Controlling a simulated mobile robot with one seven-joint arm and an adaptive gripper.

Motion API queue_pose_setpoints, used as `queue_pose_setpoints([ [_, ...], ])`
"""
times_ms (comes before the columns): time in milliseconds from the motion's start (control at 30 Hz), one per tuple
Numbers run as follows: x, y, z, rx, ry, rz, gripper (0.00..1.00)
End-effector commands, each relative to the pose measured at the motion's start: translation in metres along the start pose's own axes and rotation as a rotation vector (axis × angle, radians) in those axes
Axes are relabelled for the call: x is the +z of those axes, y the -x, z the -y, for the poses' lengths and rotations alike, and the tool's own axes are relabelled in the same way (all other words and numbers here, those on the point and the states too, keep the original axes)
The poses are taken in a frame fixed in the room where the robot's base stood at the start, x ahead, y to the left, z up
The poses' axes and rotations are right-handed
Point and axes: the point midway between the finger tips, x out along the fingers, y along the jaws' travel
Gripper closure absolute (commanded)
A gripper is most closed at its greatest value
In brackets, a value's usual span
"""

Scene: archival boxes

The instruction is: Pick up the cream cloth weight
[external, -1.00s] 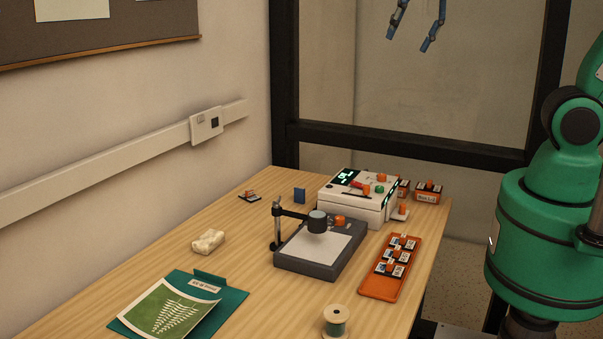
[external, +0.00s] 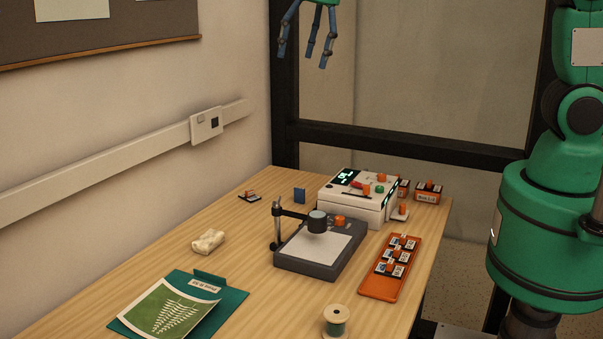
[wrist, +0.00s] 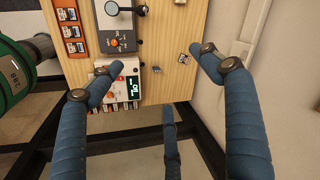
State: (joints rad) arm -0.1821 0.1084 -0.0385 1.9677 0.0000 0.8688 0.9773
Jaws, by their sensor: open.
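The cream cloth weight (external: 208,241) lies on the left part of the wooden table in the external view, between the wall and the dark grey stand. It is a small, lumpy, pale block. It does not show in the wrist view. My gripper (external: 308,45) is high above the far end of the table at the top of the external view, well apart from the weight. Its blue fingers are spread and empty. In the wrist view my gripper (wrist: 160,80) is also open, with nothing between the fingers.
A dark grey stand (external: 296,264) with a post and a white instrument box (external: 352,208) occupy the table's middle and back. An orange tray (external: 378,288) is at right. A green folder (external: 232,297) with a fern print and a thread spool (external: 336,321) are in front. Wood around the weight is bare.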

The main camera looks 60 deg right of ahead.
Motion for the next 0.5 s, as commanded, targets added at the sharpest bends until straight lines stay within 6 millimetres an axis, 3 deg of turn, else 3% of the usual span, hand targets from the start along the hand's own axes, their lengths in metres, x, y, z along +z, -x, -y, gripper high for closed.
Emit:
queue_pose_setpoints([
  [500, -0.007, -0.107, 0.092, 0.076, -0.263, 0.048, 0.22],
])
